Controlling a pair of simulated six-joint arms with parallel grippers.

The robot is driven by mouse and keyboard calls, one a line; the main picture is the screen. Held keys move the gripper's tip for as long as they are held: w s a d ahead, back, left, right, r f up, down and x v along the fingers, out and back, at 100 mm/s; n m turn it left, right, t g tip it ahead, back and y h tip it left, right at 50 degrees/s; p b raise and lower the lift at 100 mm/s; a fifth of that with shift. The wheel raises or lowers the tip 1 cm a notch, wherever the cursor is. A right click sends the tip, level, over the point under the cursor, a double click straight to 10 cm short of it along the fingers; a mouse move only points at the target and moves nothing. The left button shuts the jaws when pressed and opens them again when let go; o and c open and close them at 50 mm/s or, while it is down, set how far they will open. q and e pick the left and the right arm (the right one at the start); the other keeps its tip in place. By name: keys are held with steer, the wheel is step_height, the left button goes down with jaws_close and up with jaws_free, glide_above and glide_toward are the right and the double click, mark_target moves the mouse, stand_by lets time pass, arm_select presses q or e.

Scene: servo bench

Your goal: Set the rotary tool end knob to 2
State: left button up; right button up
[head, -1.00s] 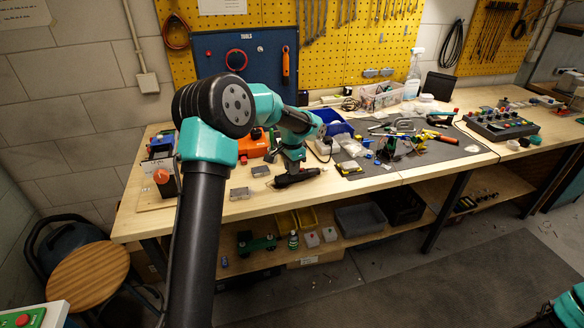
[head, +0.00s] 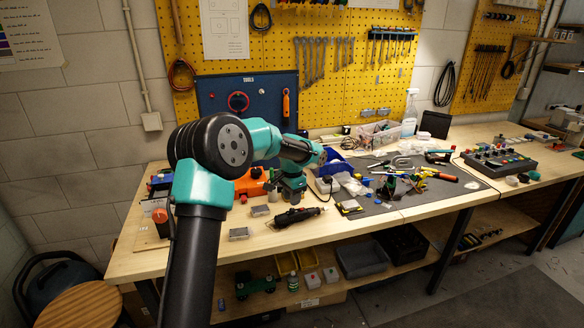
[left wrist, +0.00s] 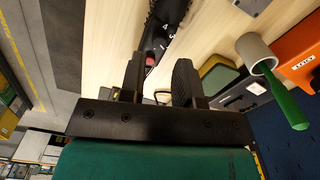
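The rotary tool (head: 296,217) is a dark, slim tool lying on the wooden bench in the head view. In the left wrist view its black body (left wrist: 164,26) runs down from the top edge, with white numerals on it and a small reddish part near its lower end. The knob's setting cannot be read. My left gripper (head: 294,197) is above and just behind the tool in the head view. In the left wrist view its two fingers (left wrist: 158,78) are apart, with the tool's end showing between and beyond the tips. My right gripper is not in view.
Small grey blocks (head: 239,233) lie left of the tool. An orange case (head: 249,183) and a blue bin (head: 331,164) stand behind. A dark mat (head: 410,200) with loose tools lies to the right. The bench front near the tool is bare.

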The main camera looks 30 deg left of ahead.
mark_target(292, 209)
arm_select(q)
step_height(292, 209, up, 13)
stand_by(0.4)
stand_by(0.4)
steer(key=s+d+f+h, duration=0.1)
steer(key=s+d+f, duration=0.2)
steer(key=d+f, duration=0.45)
steer(key=s+d+f+m+g+h, duration=0.15)
steer(key=d+f, duration=0.25)
steer(key=f, duration=0.7)
steer(key=s+d+f+h, duration=0.1)
steer(key=s+d+f, duration=0.4)
steer(key=f, duration=0.4)
steer(key=s+d+f+n+t, duration=0.1)
steer(key=s+f+n, duration=0.7)
steer(key=s+f, duration=0.9)
steer(key=s+t, duration=0.1)
steer(key=s, duration=0.3)
steer(key=shift+s+d+f+n, duration=0.15)
steer(key=shift+d+f+n, duration=0.05)
steer(key=shift+d+n, duration=0.15)
